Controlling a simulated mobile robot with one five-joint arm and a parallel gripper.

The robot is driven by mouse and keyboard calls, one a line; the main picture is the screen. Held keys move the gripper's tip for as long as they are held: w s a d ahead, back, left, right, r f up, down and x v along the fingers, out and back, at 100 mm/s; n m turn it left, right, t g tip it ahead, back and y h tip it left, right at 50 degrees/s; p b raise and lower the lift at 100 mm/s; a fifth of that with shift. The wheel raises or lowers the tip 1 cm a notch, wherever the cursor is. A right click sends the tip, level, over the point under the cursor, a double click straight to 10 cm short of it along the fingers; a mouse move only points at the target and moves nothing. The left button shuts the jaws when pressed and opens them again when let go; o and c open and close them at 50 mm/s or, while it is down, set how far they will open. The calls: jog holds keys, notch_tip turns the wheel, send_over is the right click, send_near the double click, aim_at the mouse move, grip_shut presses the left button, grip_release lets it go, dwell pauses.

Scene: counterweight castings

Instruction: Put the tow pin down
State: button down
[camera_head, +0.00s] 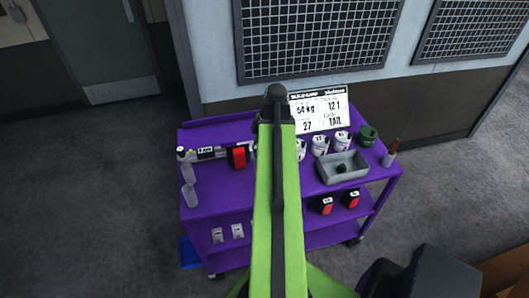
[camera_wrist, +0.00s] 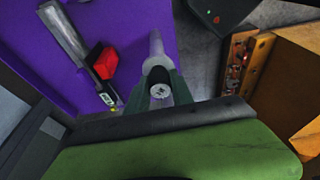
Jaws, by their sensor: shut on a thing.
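The tow pin appears to be the pale grey pin (camera_wrist: 156,49) in the wrist view, with a thin stem, a wider collar and a dark band. My gripper (camera_wrist: 160,92), with dark green fingers, is shut around its near part. The pin shows in front of the purple cart top (camera_wrist: 135,20), close to its edge with the grey floor. I cannot tell whether it touches the cart. In the head view my green arm reaches over the purple cart (camera_head: 215,195) and hides its middle; the pin and fingers cannot be made out there.
The cart top holds a red block (camera_head: 239,157), a grey tray (camera_head: 326,172) with a dark lump, white canisters (camera_head: 320,144), a green canister (camera_head: 367,135) and a brown bottle (camera_head: 390,153). A sign (camera_head: 320,108) stands behind. An orange-brown box (camera_wrist: 285,85) is at right.

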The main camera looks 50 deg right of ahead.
jog(key=w+a+f+b, duration=0.3)
jog(key=w+f+b, duration=0.2)
jog(key=f+b, duration=0.1)
jog(key=shift+b+x, duration=0.35)
jog(key=shift+x, duration=0.5)
jog(key=shift+f, duration=0.2)
jog(key=c, duration=1.1)
grip_release()
jog(key=shift+s, duration=0.1)
jog(key=p+v, duration=1.1)
jog(key=v, duration=0.1)
jog(key=shift+r, duration=0.2)
jog(key=shift+a, duration=0.1)
